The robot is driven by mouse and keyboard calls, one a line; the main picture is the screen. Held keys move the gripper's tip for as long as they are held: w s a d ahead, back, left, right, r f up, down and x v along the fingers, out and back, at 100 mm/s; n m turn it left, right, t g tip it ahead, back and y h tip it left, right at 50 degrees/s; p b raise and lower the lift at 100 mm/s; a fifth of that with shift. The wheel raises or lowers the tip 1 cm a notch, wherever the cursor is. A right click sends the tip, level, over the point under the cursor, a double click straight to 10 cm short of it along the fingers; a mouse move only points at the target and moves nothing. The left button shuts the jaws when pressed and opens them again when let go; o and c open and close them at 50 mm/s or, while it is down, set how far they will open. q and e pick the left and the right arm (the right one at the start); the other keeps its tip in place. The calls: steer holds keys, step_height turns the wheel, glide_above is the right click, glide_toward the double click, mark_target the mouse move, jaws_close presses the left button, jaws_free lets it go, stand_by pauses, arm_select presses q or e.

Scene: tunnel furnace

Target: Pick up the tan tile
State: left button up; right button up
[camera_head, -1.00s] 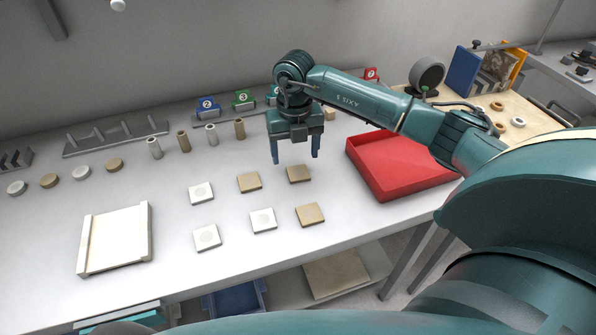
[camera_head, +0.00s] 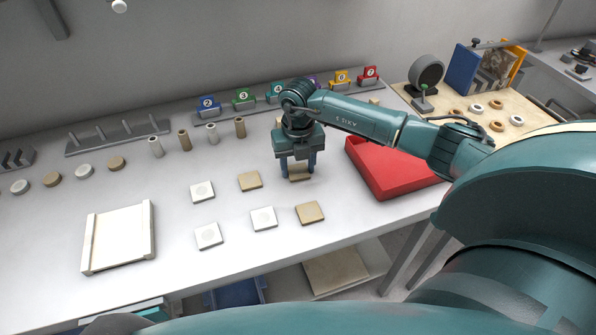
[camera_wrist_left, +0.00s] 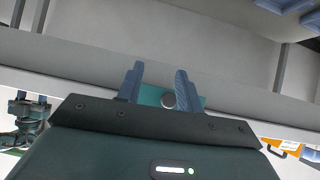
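The tan tile (camera_head: 299,174) lies on the grey-white table in the head view, partly hidden by my right gripper. My right gripper (camera_head: 298,173) points down over it, with one finger at its left side and one at its right. The fingers look close to the tile's sides; I cannot tell whether they touch it. Two more tan tiles lie nearby, one to the left (camera_head: 250,181) and one nearer the front (camera_head: 310,212). My left gripper (camera_wrist_left: 157,88) shows in the left wrist view, fingers apart with nothing held between them.
A red tray (camera_head: 390,180) stands close to the right of my right gripper. A pale wooden tray (camera_head: 118,238) is at the front left. Small cylinders (camera_head: 212,134) and numbered stands (camera_head: 243,98) line the back.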

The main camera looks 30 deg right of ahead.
steer(key=c, duration=0.6)
steer(key=shift+o, duration=0.2)
